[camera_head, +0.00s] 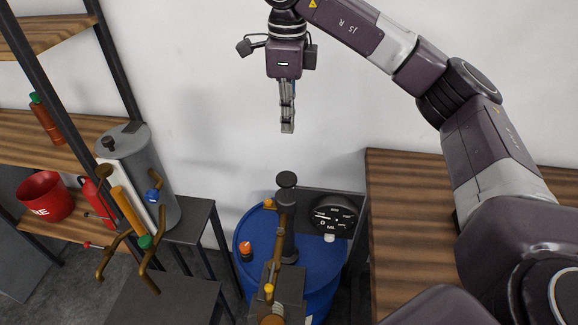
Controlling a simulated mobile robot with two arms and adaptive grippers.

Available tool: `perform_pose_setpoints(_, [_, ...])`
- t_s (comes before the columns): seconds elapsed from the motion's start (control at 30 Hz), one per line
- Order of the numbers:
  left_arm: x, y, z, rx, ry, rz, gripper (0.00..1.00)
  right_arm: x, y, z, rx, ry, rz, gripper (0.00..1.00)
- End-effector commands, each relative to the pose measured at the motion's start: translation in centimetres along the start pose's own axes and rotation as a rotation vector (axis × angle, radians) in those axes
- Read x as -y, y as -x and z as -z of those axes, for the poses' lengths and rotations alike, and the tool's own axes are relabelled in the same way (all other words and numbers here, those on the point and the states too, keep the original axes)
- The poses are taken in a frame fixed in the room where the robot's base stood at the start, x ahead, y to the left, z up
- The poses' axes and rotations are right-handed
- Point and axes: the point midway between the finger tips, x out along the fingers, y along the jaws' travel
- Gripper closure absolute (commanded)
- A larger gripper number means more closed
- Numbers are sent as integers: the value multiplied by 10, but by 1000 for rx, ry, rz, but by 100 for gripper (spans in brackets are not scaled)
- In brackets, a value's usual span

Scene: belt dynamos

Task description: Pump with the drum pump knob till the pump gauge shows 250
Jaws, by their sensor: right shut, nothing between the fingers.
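The drum pump's dark knob (287,180) tops a dark upright column on the blue drum (325,268). My right gripper (287,130) points down above the knob, shut and empty, with a clear gap between its fingertips and the knob. The black round pump gauge (335,214) stands to the right of the column, its face up. Its markings are too small to read, so I cannot tell the value. My left gripper is not in view.
A wooden table (415,240) stands to the right of the drum. A grey tank (143,165) stands on the left, with brown handles in front. A red fire bucket (43,196) and a red extinguisher (97,196) are near the wooden shelves.

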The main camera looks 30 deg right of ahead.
Motion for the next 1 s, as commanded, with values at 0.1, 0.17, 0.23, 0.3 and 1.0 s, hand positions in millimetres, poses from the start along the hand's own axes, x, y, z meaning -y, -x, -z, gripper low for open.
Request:
perform_pose_setpoints(0.1, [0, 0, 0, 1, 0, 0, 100, 0, 0, 0, 1, 0, 0, 100])
perform_pose_setpoints(0.17, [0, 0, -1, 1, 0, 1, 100, 0, 0, 0, 1, 0, -1, 100])
perform_pose_setpoints(0.23, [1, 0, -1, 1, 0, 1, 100, 0, 0, 0, 1, 0, -1, 100])
perform_pose_setpoints(0.3, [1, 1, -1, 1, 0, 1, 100, 0, -3, 0, 1, 0, -2, 100])
perform_pose_setpoints(1.0, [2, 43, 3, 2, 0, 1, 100, -1, -122, 0, 1, -1, -4, 100])
